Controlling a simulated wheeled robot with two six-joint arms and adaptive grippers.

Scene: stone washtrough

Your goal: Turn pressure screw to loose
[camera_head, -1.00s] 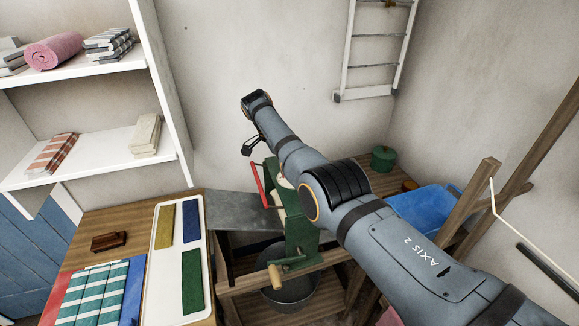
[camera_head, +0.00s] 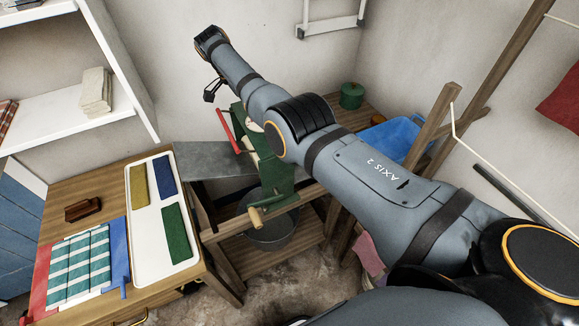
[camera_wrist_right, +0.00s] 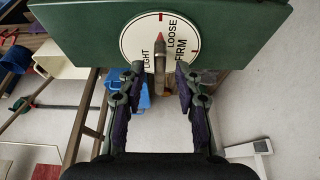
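The green wringer frame (camera_head: 277,178) stands beside the table, partly behind my right arm. In the right wrist view its green panel (camera_wrist_right: 75,22) carries a round white dial (camera_wrist_right: 135,40) marked LIGHT, LOOSE and FIRM. The pressure screw (camera_wrist_right: 159,60) is a grey pointer with a reddish tip, pointing up the picture, towards a mark on the dial's upper edge. My right gripper (camera_wrist_right: 160,85) is open, its fingertips on either side of the screw with visible gaps. My left gripper is not in view.
A red lever (camera_head: 226,130) and a wooden crank handle (camera_head: 257,217) stick out from the wringer. A metal tub (camera_head: 270,234) sits below. A blue basin (camera_head: 397,137) and green pot (camera_head: 351,95) are behind. A table (camera_head: 90,180) with folded cloths stands left.

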